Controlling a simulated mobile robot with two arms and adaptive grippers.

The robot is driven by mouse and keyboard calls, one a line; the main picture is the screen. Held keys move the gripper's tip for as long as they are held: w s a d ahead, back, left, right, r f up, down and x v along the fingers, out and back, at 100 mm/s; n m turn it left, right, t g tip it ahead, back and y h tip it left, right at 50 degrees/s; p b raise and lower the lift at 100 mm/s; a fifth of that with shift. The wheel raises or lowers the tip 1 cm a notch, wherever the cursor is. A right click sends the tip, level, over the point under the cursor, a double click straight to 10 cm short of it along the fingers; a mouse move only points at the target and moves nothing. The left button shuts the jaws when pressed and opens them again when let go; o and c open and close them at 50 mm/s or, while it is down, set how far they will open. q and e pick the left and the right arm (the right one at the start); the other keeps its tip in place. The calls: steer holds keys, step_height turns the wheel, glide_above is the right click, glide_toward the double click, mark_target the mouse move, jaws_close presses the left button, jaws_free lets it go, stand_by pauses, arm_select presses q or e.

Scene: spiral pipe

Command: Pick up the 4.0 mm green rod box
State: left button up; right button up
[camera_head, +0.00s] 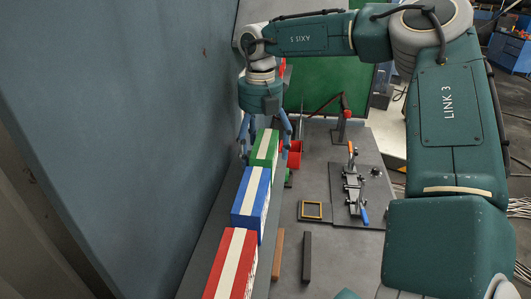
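The green box with a cream stripe (264,149) stands at the far end of a row of boxes along the wall, behind a blue one. My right gripper (265,140), on the arm coming in from the right, is above the green box and points down. Its blue fingers are spread, one on the left side of the box and one on the right. The fingers look apart from the box sides, but contact low down cannot be made out. The gripper body hides the space behind the box. My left gripper is not in view.
A blue striped box (251,197) and a red striped box (231,265) stand nearer in the row. The grey wall (130,110) is close on the left. On the bench to the right are a clamp fixture (354,187), a small frame (311,210) and two bars.

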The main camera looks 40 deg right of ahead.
steer(key=shift+a, duration=0.1)
steer(key=c, duration=2)
steer(key=shift+w+r, duration=0.1)
steer(key=shift+w, duration=0.05)
steer(key=shift+c, duration=0.2)
steer(key=shift+r, duration=0.1)
